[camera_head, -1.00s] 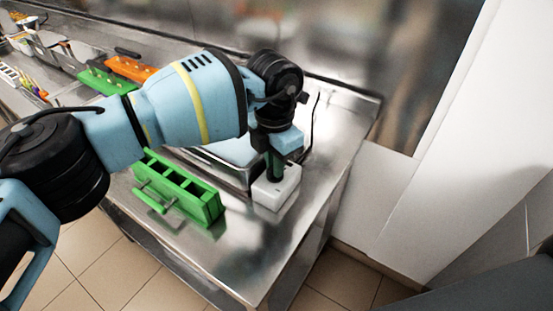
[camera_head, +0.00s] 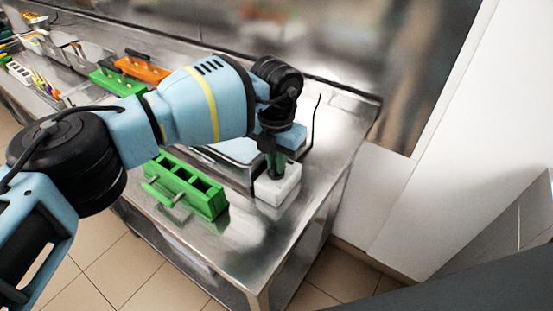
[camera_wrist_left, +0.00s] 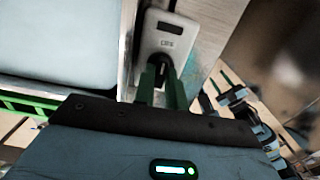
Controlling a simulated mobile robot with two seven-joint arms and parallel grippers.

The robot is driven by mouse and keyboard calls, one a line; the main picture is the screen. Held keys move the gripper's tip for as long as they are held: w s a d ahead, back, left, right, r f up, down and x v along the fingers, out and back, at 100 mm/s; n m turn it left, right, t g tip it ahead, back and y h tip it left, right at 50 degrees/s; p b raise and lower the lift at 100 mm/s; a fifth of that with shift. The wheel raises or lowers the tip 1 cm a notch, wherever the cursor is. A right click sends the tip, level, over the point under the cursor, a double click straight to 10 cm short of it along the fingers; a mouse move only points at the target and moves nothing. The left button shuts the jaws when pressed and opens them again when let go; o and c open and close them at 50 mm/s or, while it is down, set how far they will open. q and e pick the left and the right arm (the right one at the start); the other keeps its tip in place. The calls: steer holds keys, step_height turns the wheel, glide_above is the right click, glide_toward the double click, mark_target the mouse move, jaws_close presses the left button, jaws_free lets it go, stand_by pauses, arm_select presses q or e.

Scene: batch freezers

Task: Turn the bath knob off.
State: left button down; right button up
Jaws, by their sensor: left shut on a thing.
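The white control box (camera_head: 279,188) of the bath stands at the right end of the steel counter. In the left wrist view the box (camera_wrist_left: 183,33) shows a small dark display and a black knob (camera_wrist_left: 159,66). My left gripper (camera_head: 277,173) points down onto the box. Its green fingers (camera_wrist_left: 161,76) are shut on the knob, one on each side. The knob's marking and exact angle cannot be read. The bath (camera_head: 238,151), with a pale blue top and metal rim, is behind the box, partly hidden by my left arm. My right gripper is not in view.
A green slotted rack (camera_head: 187,187) with a handle stands left of the box. Another green rack (camera_head: 117,83) and an orange rack (camera_head: 143,69) lie farther back. The counter's front right is clear. A white wall (camera_head: 440,130) rises at the right.

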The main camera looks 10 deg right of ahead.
arm_select(q)
steer(key=c, duration=1.4)
jaws_free()
steer(key=shift+c, duration=0.2)
steer(key=shift+r, duration=3.9)
